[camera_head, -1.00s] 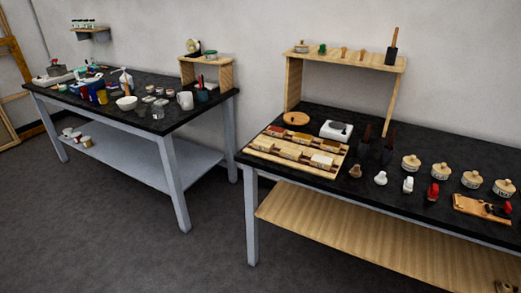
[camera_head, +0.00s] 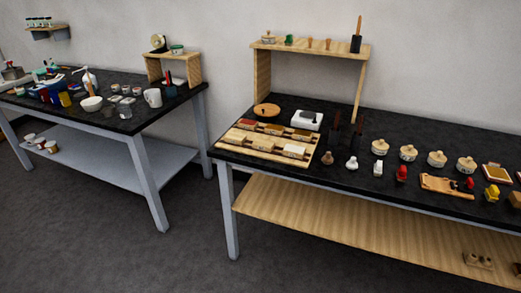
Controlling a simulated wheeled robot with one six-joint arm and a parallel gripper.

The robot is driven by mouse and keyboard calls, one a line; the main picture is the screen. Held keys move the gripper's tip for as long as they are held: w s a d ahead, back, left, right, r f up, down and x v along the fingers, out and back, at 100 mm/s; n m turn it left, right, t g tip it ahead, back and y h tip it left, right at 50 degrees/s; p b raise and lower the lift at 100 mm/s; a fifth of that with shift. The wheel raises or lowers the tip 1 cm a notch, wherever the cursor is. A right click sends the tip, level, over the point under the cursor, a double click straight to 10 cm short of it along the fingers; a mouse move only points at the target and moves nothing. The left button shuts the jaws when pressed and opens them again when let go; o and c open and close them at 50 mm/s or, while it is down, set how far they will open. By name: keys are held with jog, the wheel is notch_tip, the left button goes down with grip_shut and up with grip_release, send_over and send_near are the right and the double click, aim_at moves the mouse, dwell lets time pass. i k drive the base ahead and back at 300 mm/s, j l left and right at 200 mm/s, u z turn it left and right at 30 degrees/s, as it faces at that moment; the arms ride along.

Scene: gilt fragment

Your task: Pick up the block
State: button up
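Several small blocks in dark red, brown and pale tones lie on a wooden board (camera_head: 229,146) at the left end of the right table. One is a dark red block (camera_head: 247,125); a pale block (camera_head: 294,151) is nearer the board's right side. I cannot tell which block is meant. A small yellow object (camera_head: 491,194) stands near the right table's front edge at the far right; its exact shape is unclear. My gripper is not in view.
The right table (camera_head: 345,179) has a wooden shelf (camera_head: 330,51), a white device (camera_head: 306,120), a round wooden disc (camera_head: 266,110) and several lidded jars (camera_head: 408,153). The left table (camera_head: 106,125) holds cups and bottles. Grey floor (camera_head: 80,230) is clear in front.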

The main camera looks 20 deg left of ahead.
aim_at(265, 145)
jog(key=i+j+z, duration=0.1)
jog(key=i+j, duration=0.25)
jog(key=j, duration=0.25)
jog(key=i+j+z, duration=0.15)
jog(key=j, duration=0.2)
jog(key=i+j, duration=0.2)
jog(key=i+j+z, duration=0.15)
jog(key=j, duration=0.3)
jog(key=i+j, duration=0.15)
jog(key=j, duration=0.2)
jog(key=z, duration=0.05)
